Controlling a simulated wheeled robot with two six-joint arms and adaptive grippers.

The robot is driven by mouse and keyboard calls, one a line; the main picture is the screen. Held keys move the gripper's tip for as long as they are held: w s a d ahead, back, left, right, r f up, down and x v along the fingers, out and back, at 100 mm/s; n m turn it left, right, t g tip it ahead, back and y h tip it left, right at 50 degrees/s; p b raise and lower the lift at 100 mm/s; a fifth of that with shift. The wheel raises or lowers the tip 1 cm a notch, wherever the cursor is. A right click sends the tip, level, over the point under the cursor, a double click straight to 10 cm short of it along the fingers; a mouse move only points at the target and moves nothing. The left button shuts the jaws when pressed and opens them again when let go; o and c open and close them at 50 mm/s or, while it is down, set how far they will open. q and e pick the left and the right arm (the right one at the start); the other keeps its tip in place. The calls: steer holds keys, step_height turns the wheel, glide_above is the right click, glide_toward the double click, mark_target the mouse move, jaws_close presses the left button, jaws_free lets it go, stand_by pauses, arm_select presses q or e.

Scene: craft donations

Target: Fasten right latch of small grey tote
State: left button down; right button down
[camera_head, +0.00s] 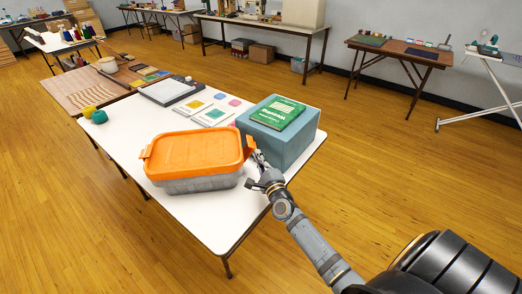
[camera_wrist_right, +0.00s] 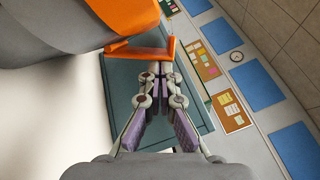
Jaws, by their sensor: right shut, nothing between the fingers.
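The small grey tote (camera_head: 200,184) stands on the white table with its orange lid (camera_head: 195,152) on top. Its right latch (camera_head: 250,144) is orange and juts outward from the lid's right side. In the right wrist view, this latch (camera_wrist_right: 142,53) sticks out from beside the tote's grey wall (camera_wrist_right: 40,40). The left latch (camera_head: 146,152) shows at the lid's left side. My right gripper (camera_head: 257,158) is shut and empty, just beside the right latch. In the wrist view its fingertips (camera_wrist_right: 160,70) are close to the latch; I cannot tell whether they touch. My left gripper is not in view.
A blue-grey box (camera_head: 280,138) with a green book (camera_head: 277,112) on it stands close behind and right of my gripper. Cards (camera_head: 194,107), a grey tray (camera_head: 166,91) and a teal spool (camera_head: 99,117) lie farther back. The white table's front corner (camera_head: 228,235) is clear.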

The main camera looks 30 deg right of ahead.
steer(key=n+p, duration=0.1)
steer(key=a+r+n+p, duration=0.1)
steer(key=p, duration=0.1)
steer(key=r+n+g+p, duration=0.1)
steer(key=n+p, duration=0.1)
steer(key=shift+w+a+r, duration=0.15)
steer(key=shift+w, duration=0.15)
steer(key=shift+w+a+n+p, duration=0.15)
steer(key=shift+a+n+p, duration=0.25)
steer(key=shift+n+p, duration=0.85)
steer(key=shift+g, duration=0.3)
